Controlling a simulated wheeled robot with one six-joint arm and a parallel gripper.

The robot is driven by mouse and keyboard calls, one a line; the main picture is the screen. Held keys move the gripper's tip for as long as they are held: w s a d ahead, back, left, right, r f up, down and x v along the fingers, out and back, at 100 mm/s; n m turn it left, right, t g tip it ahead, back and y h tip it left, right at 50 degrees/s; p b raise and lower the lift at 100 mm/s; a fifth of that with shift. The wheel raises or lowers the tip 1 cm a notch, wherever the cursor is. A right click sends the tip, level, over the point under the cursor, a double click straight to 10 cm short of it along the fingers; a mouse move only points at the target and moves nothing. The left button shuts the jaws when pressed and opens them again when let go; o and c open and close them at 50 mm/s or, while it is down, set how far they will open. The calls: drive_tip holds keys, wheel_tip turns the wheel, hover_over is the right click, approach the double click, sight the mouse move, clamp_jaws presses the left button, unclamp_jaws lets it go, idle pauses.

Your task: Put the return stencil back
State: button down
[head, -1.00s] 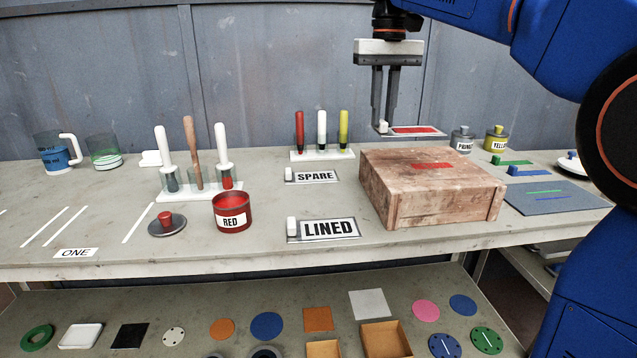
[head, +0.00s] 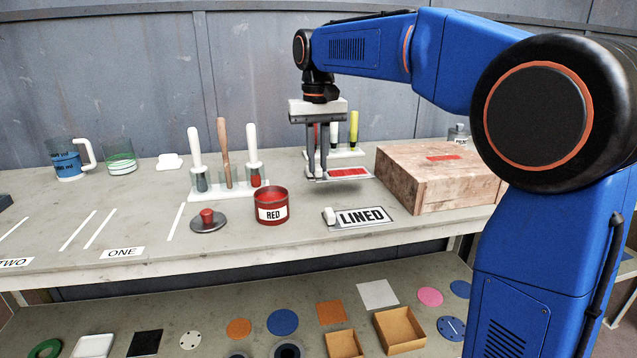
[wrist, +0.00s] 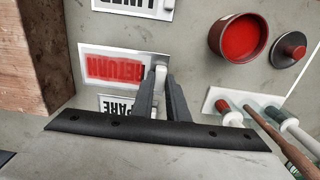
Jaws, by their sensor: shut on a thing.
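The return stencil (wrist: 115,66), a white plate with red-smeared RETURN lettering, is held by the white block at its end between my gripper's fingers (wrist: 160,100). In the head view the stencil (head: 347,173) and my gripper (head: 318,178) are low over the bench, left of the wooden box. I cannot tell whether the stencil touches the bench. The LINED stencil (head: 361,217) lies in front of it. The SPARE stencil (wrist: 118,103) lies behind it, partly hidden by my gripper.
The wooden box (head: 430,185) with a red mark on top stands close on the right. An open red paint can (head: 270,208) and its lid (head: 208,222) stand to the left. A white brush rack (head: 225,190) is behind them. Another holder with brushes stands behind my gripper.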

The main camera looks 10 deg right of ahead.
sight(318, 179)
drive_tip(key=shift+f, duration=2.6)
drive_tip(key=shift+f, duration=0.15)
drive_tip(key=c, duration=1.7)
unclamp_jaws()
drive_tip(key=shift+c, duration=0.2)
